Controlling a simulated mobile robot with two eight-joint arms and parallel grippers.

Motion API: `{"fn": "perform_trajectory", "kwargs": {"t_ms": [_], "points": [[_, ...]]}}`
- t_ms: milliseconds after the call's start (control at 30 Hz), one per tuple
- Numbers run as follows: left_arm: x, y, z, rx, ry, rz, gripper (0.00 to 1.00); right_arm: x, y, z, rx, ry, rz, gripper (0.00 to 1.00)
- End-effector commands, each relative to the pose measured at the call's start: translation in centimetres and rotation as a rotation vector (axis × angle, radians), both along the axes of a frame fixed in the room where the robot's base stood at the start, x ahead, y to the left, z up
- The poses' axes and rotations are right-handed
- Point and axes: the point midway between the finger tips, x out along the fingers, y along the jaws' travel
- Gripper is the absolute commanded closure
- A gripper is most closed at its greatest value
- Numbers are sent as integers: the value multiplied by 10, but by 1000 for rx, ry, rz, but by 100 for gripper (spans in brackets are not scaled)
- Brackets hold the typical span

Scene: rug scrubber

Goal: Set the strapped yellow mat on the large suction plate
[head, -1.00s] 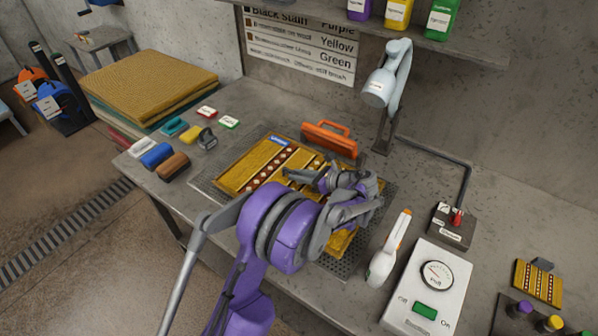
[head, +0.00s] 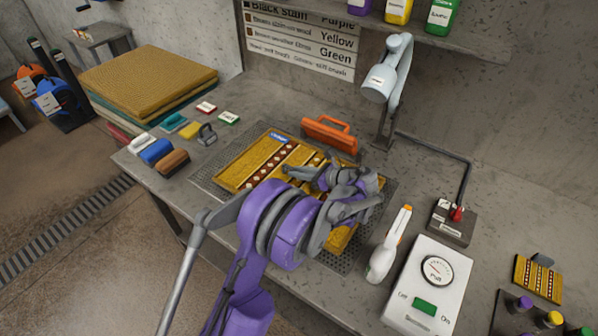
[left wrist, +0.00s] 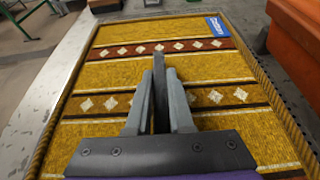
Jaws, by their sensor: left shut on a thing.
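The yellow mat (head: 243,172), with brown bands, white diamonds and a blue label, lies over the perforated grey suction plate (head: 208,183). Plate shows along its left, back and right sides. The mat looks level; I cannot tell whether it touches the plate all over. My left gripper (head: 322,178) is above the mat's middle and hides part of it. In the left wrist view the gripper (left wrist: 158,95) is shut on a thin grey upright piece, seemingly the mat's strap, with the mat (left wrist: 120,70) spread beneath. My right gripper is not in view.
An orange-handled tool (head: 330,135) stands just behind the plate. A lamp (head: 388,78), a white and orange sprayer (head: 388,245) and a dial box (head: 428,285) stand to the right. Brushes (head: 157,151) and small pads lie at the left, before a stack of mats (head: 150,80).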

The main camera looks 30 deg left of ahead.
Motion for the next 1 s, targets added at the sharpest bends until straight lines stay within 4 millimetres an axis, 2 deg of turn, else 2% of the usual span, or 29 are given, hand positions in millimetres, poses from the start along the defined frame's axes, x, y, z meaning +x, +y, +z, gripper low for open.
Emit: {"fn": "perform_trajectory", "kwargs": {"t_ms": [433, 467, 633, 667, 1000], "points": [[0, 0, -7, 2, 0, 0, 100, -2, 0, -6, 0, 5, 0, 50], [0, 0, -7, 2, 0, 0, 78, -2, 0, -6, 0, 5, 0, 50], [0, 0, -6, 1, 0, 0, 48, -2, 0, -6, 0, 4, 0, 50], [0, 0, -6, 1, 0, 0, 45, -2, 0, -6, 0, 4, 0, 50], [0, -5, -6, -1, 1, -1, 45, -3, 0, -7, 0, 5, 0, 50]]}}
